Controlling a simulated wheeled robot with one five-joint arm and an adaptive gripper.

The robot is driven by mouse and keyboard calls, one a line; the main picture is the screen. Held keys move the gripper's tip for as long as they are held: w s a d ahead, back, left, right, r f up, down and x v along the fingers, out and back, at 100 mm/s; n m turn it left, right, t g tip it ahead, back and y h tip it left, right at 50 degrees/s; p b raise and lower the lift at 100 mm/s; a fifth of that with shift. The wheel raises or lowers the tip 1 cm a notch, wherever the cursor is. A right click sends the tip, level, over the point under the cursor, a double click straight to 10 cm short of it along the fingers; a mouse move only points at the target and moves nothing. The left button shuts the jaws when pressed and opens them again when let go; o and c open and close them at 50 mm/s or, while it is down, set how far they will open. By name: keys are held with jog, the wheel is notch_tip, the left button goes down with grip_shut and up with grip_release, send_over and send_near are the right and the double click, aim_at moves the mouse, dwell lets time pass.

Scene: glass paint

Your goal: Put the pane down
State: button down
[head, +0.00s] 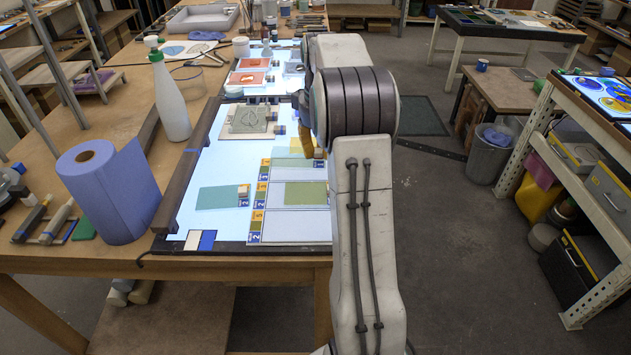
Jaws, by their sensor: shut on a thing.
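My gripper (318,152) is mostly hidden behind my own arm; only a small part shows at the arm's left edge, over the lit table. It is shut on a pane. A teal pane (220,197) lies at the left on the light table (210,165). An olive-green pane (304,194) lies in a marked slot nearer the front. Another greenish pane (250,119) with a drawn figure rests on a beige board farther back.
Numbered yellow and blue labels (258,208) border the slots. Bare lit surface lies between the teal pane and the rear board.

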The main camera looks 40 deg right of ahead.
aim_at(316, 167)
jog(key=shift+s+a+f+p, duration=0.4)
jog(key=shift+s+a+f, duration=0.2)
jog(key=shift+s+a, duration=0.15)
jog(key=shift+s+a+f+p, duration=0.4)
jog(key=shift+s+a+f, duration=0.2)
jog(key=shift+a, duration=0.2)
notch_tip(316, 167, down, 4)
jog(key=p, duration=0.4)
jog(key=shift+r, duration=0.2)
jog(key=shift+f, duration=0.25)
jog(key=shift+f, duration=0.1)
